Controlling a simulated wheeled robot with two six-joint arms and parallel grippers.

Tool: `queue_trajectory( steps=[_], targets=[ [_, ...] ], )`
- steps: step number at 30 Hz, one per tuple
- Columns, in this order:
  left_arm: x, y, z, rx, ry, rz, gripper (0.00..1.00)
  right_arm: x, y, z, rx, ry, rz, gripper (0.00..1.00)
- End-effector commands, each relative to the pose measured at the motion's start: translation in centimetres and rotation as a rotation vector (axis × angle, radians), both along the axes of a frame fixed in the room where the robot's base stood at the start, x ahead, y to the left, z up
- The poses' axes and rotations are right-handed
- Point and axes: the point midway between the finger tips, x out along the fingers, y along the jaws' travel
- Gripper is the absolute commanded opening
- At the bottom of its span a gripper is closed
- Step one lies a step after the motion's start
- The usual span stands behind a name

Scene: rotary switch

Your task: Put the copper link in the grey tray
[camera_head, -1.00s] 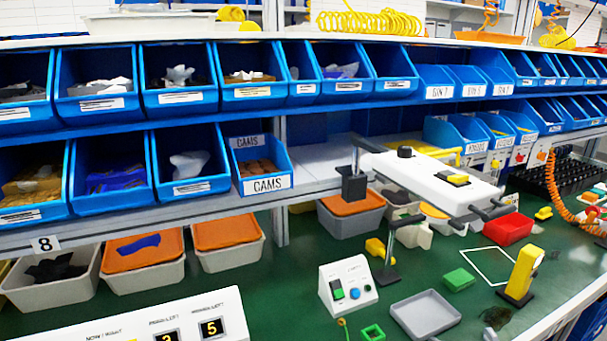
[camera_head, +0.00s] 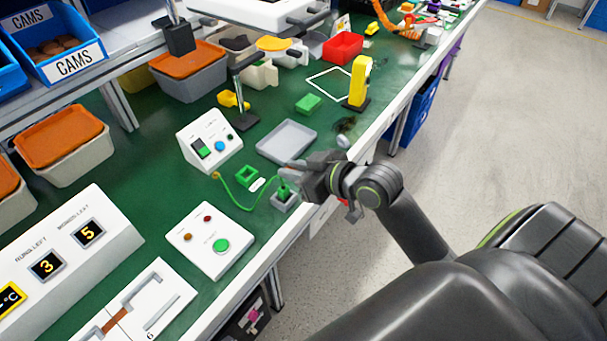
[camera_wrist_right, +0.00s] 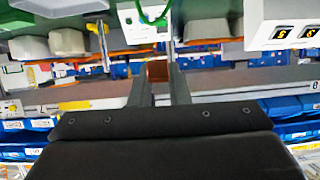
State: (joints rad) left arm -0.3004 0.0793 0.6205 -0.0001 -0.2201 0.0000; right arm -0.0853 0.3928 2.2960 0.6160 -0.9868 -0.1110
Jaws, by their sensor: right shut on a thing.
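The grey tray (camera_head: 287,141) lies empty on the green bench in the head view. My right gripper (camera_head: 293,165) reaches in from the right, its fingers just in front of the tray's near right side. In the right wrist view its fingers (camera_wrist_right: 158,85) are shut on a small copper-brown piece (camera_wrist_right: 157,71), which looks like the copper link. I cannot make out that piece in the head view. A grey block with a green plug (camera_head: 283,190) is just below the fingers. My left gripper is out of view.
A white box with a green button (camera_head: 221,245), a small control box (camera_head: 209,138), a green frame (camera_head: 247,176) and a green cable (camera_head: 240,203) lie near the tray. A white panel (camera_head: 150,305) with a copper-coloured strip is at the lower left. A yellow device (camera_head: 360,80) stands beyond the tray.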

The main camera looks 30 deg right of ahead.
Motion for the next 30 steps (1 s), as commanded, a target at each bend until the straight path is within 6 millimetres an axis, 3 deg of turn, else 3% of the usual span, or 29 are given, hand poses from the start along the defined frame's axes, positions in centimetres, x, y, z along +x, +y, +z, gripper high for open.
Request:
queue_trajectory(
  steps=[6,12,17,26,30],
  targets=[
    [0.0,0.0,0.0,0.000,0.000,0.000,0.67,5.0,-4.9,-3.4,-0.005,0.002,-0.108,0.00],
    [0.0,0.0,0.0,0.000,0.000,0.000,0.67,7.4,-8.1,-5.1,-0.012,-0.007,-0.172,0.00],
    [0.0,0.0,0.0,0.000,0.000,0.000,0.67,8.1,-9.1,-5.6,-0.014,-0.011,-0.190,0.00],
    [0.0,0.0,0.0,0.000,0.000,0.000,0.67,8.1,-9.1,-5.7,-0.013,-0.010,-0.192,0.00],
    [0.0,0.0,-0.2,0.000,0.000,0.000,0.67,8.0,-9.1,-7.6,-0.009,-0.006,-0.193,0.00]
  ],
)
